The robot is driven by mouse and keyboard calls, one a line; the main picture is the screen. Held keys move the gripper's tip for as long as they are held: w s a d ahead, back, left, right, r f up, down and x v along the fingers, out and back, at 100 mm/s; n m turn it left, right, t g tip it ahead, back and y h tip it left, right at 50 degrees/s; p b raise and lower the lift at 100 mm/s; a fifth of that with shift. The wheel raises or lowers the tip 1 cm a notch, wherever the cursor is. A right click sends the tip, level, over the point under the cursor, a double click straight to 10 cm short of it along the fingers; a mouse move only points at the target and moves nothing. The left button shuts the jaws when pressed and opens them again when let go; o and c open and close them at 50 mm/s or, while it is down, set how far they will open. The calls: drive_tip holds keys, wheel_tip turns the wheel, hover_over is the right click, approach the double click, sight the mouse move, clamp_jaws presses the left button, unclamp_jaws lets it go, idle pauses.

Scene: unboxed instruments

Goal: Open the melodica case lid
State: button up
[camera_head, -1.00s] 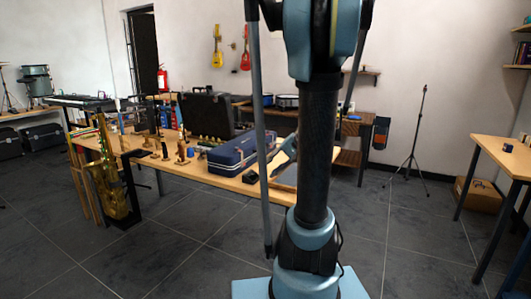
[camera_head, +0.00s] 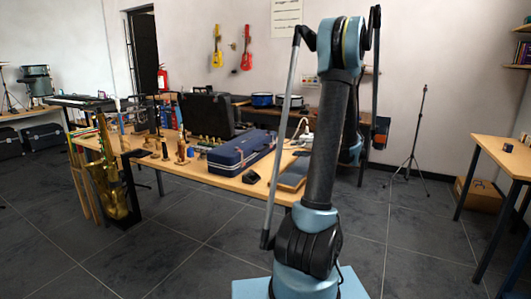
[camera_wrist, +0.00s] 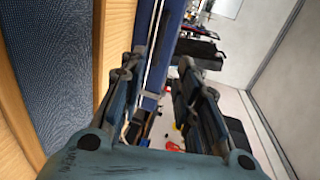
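The melodica case appears to be the long dark blue case (camera_head: 240,153) on the wooden table in the head view. Its lid is closed, and a light line runs along its side. In the wrist view, what looks like this blue case (camera_wrist: 153,52) with its pale stripe runs beyond and between my fingers. My gripper (camera_wrist: 158,75) is open there, with its two fingers apart and nothing seen held. I cannot tell how far the fingertips are from the case.
A flat dark panel (camera_head: 294,174) lies on the table (camera_head: 222,182) right of the case; a blue textured surface (camera_wrist: 50,65) fills the wrist view's left. An open black case (camera_head: 207,114) stands behind. A saxophone (camera_head: 108,178) stands at the table's left end. The floor in front is clear.

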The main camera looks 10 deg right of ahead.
drive_tip(key=x, duration=1.7)
drive_tip(key=shift+w, duration=0.15)
clamp_jaws()
